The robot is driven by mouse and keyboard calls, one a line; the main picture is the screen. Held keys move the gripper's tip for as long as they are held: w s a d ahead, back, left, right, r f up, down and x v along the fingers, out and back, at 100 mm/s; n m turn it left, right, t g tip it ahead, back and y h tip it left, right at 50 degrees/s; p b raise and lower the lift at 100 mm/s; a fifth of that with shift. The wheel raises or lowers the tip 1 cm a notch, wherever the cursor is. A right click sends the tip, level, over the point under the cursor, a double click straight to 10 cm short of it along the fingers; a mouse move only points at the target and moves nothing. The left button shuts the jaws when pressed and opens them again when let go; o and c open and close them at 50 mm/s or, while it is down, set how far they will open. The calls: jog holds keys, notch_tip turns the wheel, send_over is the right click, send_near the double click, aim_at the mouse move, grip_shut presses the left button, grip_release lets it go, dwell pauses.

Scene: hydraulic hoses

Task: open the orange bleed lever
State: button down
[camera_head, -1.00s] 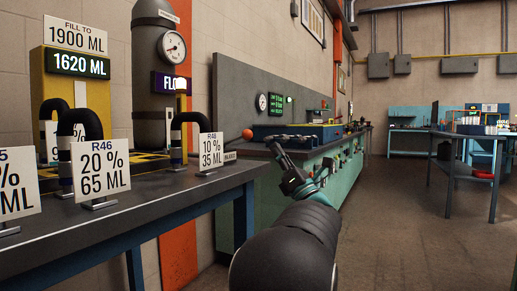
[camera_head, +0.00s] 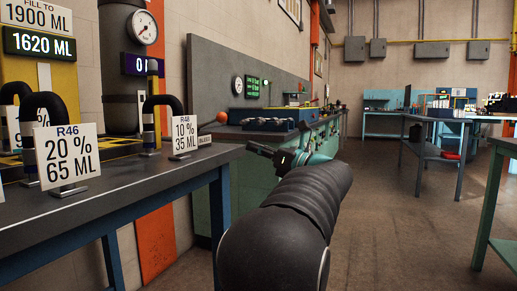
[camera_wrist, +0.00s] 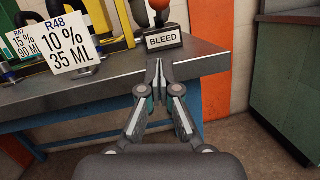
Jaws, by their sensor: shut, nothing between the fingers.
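The bleed lever's orange ball (camera_head: 221,117) stands at the right end of the dark bench, beside a small black BLEED label (camera_head: 205,140). In the wrist view the ball (camera_wrist: 158,5) is cut off by the top edge, above the BLEED block (camera_wrist: 163,39). The lever's shaft is only partly visible there. My gripper (camera_head: 252,146) is to the right of the bench end in the head view. In the wrist view my gripper (camera_wrist: 158,66) has its fingertips together, empty, in front of the bench edge and below the BLEED block. It is apart from the lever.
A 10 % 35 ML sign (camera_head: 184,135) and a black hose (camera_head: 165,101) stand left of the lever. The bench edge (camera_wrist: 105,93) runs below them. A green cabinet (camera_wrist: 292,80) stands to the right. Open floor (camera_head: 400,230) lies right of my arm.

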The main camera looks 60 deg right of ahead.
aim_at(224, 121)
jog(key=w+d+r, duration=0.1)
jog(key=w+r, duration=0.4)
jog(key=w, duration=0.3)
jog(key=shift+w, duration=0.15)
jog(key=shift+d, duration=0.1)
jog(key=r+p, duration=0.1)
jog(key=p, duration=0.1)
jog(key=shift+r+p, duration=0.1)
jog(key=shift+p, duration=0.2)
jog(key=g+p, duration=0.1)
jog(key=p, duration=0.3)
jog(key=shift+w+r, duration=0.1)
jog(key=shift+r, duration=0.3)
jog(key=shift+f+g, duration=0.25)
jog(key=shift+g, duration=0.05)
